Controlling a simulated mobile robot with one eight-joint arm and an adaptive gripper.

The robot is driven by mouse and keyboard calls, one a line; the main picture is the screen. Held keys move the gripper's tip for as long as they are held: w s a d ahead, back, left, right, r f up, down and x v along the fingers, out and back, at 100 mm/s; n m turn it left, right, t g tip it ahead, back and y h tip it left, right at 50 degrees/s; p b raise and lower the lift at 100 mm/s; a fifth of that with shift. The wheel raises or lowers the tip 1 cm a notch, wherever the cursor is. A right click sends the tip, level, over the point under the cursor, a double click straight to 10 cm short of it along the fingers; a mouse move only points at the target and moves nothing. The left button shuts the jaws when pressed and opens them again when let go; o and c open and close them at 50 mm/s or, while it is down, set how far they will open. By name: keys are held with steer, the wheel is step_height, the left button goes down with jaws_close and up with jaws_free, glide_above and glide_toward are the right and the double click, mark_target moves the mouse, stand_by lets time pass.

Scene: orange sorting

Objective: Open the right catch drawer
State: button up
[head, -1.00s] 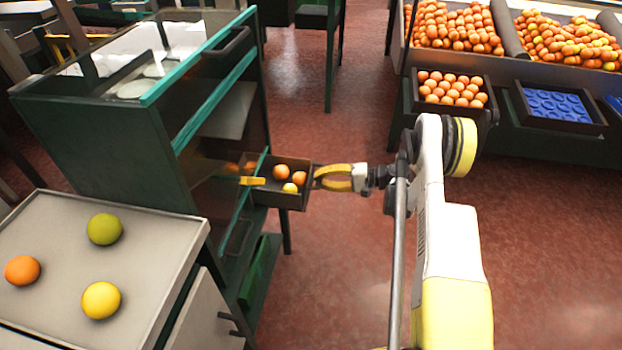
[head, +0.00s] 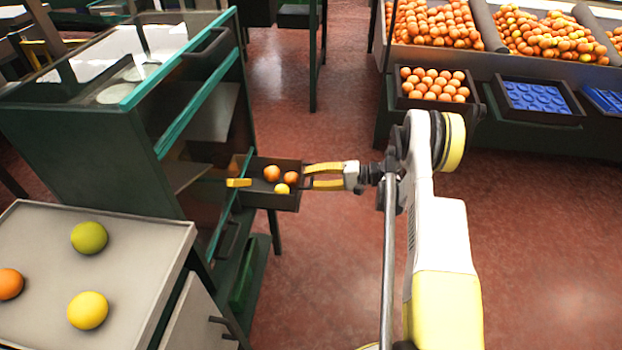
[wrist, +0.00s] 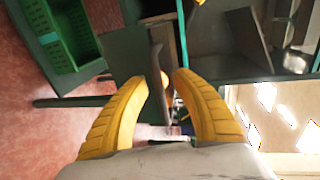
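A dark catch drawer (head: 270,202) stands pulled out of the green machine on its right side. Two oranges (head: 272,173) and a small yellow fruit (head: 282,189) lie in it. My gripper (head: 306,176) is at the drawer's outer end, with its yellow fingers apart, one on each side of the handle. In the wrist view the dark handle bar (wrist: 157,68) lies between the spread fingertips (wrist: 160,80). I cannot tell whether either finger touches it.
A grey tray table (head: 135,235) with three fruits stands at the near left. A green crate (wrist: 62,35) sits lower in the machine. Crates of oranges (head: 432,84) and blue trays (head: 540,97) stand at the back right.

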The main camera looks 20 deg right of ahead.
steer(key=v, duration=1.2)
steer(key=a+r+n+g+h, duration=0.1)
steer(key=a+r+g+h, duration=0.35)
steer(key=a+r, duration=1.2)
steer(key=s+a+r+n+t+h, duration=0.1)
steer(key=s+a+r+n+h, duration=0.1)
steer(key=s, duration=1)
steer(key=s+a+r+n+t+h, duration=0.2)
steer(key=s+h, duration=0.4)
steer(key=s, duration=0.6)
step_height(320, 180, up, 2)
steer(key=shift+s+a+r+n+h, duration=0.1)
steer(key=shift+s+a+n+h, duration=0.2)
steer(key=shift+a+n, duration=0.55)
